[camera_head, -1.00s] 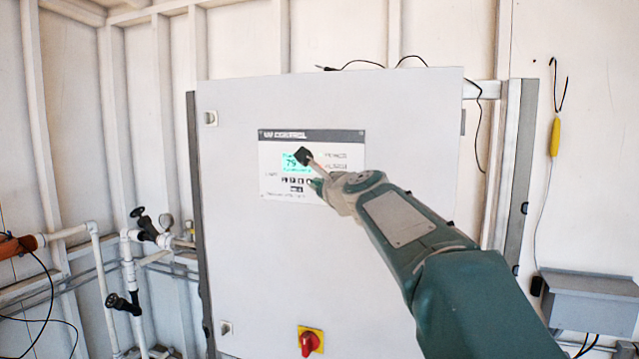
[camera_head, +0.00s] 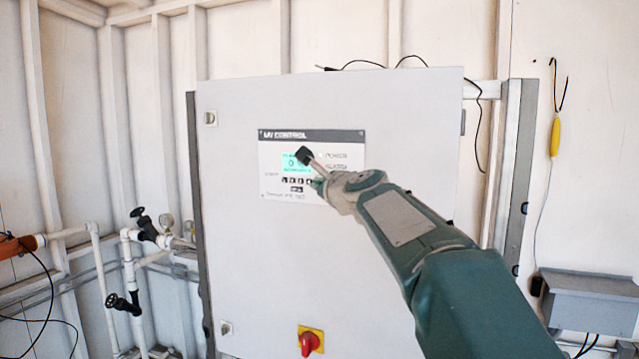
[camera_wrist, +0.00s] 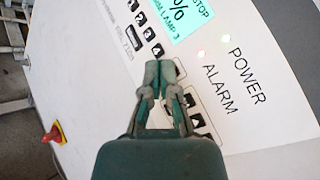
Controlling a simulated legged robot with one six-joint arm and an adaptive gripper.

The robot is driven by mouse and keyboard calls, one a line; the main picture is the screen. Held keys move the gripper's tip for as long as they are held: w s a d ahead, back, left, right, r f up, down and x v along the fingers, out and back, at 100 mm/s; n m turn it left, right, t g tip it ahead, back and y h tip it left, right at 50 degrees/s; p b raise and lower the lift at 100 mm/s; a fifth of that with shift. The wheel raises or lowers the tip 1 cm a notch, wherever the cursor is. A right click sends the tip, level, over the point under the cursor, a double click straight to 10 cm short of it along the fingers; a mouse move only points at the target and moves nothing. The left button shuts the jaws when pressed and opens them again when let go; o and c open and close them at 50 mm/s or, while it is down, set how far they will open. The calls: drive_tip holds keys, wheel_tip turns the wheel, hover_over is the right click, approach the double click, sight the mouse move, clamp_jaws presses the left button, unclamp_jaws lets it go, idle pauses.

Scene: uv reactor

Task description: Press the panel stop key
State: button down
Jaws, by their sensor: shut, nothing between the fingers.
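The white control panel (camera_head: 312,165) sits on the cabinet door, with a dark title strip reading UV CONTROL. Its cyan display (camera_head: 292,162) shows what looks like 0; in the wrist view the display (camera_wrist: 180,14) shows a % sign and the word STOP. A row of small dark keys (camera_wrist: 148,33) and one wide key (camera_wrist: 134,42) lie below it. I cannot tell which key is stop. My gripper (camera_wrist: 160,75) is shut and empty, its tips over the key row, hiding some keys. Contact is unclear. My gripper (camera_head: 318,185) also shows in the head view.
A red rotary switch (camera_head: 309,343) on a yellow plate sits low on the cabinet door (camera_head: 250,260). Pipes and valves (camera_head: 145,228) stand at left. A grey box (camera_head: 590,300) hangs at right. The door around the panel is flat and clear.

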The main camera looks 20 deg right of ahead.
drive_tip(key=shift+s+a, duration=0.35)
drive_tip(key=shift+s, duration=0.15)
drive_tip(key=shift+s, duration=0.1)
drive_tip(key=s+a, duration=0.1)
drive_tip(key=s, duration=0.1)
drive_tip(key=s+a, duration=0.2)
idle(0.3)
idle(0.4)
drive_tip(key=s+f+n+g+h, duration=0.3)
drive_tip(key=s+f+n+g, duration=0.8)
drive_tip(key=s+f+n, duration=1.3)
drive_tip(key=s+d+f, duration=0.1)
drive_tip(key=s+f, duration=0.6)
drive_tip(key=s, duration=0.3)
drive_tip(key=shift+s, duration=0.2)
